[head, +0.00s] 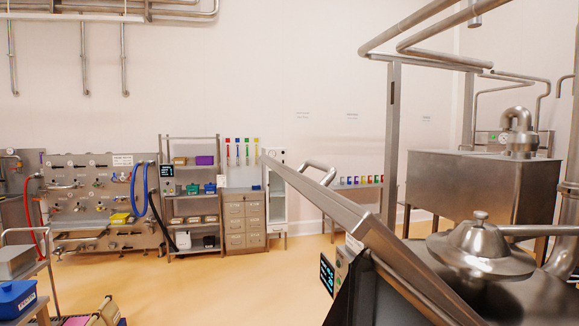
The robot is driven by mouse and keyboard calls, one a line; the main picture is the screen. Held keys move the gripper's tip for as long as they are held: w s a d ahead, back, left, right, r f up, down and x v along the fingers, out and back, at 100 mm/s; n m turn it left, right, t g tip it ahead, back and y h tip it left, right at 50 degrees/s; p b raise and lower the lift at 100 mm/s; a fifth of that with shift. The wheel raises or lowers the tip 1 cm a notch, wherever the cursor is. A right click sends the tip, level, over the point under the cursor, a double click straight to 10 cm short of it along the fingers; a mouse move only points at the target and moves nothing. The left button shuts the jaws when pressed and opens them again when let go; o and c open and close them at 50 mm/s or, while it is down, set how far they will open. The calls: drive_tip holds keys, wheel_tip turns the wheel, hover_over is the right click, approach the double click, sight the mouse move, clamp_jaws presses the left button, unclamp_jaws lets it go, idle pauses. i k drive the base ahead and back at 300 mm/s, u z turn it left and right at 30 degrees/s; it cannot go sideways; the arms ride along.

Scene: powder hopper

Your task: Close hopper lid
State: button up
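A long flat steel panel (350,222), which looks like the hopper lid, is tilted up in the right half of the head view. Its upper end points to the left, and a bent steel bar handle (318,170) stands out near that end. Below its lower end is a dark body (372,300), probably the hopper, cut off by the bottom edge. The hopper's opening cannot be made out. My gripper is not in view.
A domed steel vessel cover (480,242) with a knob is right of the panel, near a large steel tank (470,185) and pipes. A small display (327,275) is beside the dark body. A trolley with a blue box (18,298) is at left. The middle floor (220,285) is clear.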

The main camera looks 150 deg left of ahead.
sight(358, 222)
drive_tip(key=u, duration=1.9)
drive_tip(key=i, duration=1.6)
drive_tip(key=u, duration=3.35)
